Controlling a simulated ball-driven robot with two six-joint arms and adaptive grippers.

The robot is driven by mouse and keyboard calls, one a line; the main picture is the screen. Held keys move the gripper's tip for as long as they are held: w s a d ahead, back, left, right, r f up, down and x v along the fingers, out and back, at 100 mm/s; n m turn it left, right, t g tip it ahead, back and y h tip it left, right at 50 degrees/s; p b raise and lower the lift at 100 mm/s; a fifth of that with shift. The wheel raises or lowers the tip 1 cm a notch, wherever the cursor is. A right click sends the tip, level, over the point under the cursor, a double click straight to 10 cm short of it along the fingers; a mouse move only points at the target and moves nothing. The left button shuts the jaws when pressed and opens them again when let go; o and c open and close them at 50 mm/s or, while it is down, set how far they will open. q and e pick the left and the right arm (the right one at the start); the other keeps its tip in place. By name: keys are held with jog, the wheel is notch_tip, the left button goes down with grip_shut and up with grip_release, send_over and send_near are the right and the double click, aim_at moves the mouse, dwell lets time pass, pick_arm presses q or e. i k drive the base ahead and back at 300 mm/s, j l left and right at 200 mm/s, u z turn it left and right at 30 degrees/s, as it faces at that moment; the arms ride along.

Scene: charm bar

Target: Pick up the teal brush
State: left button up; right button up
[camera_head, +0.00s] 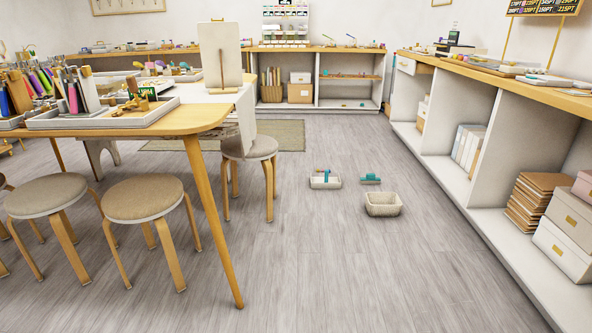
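A small teal object (370,180), which looks like a brush, lies on the grey floor right of the middle of the head view. Left of it, a small pale tray (325,183) on the floor holds another teal item (326,173); it is too small to tell exactly what that is. Neither of my grippers is in view.
A pale basket (383,205) stands on the floor just in front of the teal object. A wooden table (150,128) and round stools (145,197) fill the left. Shelving with a wooden top (520,83) runs along the right. The floor (340,265) between is clear.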

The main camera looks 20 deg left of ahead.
aim_at(370, 179)
jog(key=i+u, duration=0.3)
jog(key=i, duration=0.35)
jog(key=i+l+u, duration=0.3)
jog(key=i, duration=0.3)
jog(key=i+j, duration=0.05)
jog(key=j, duration=0.05)
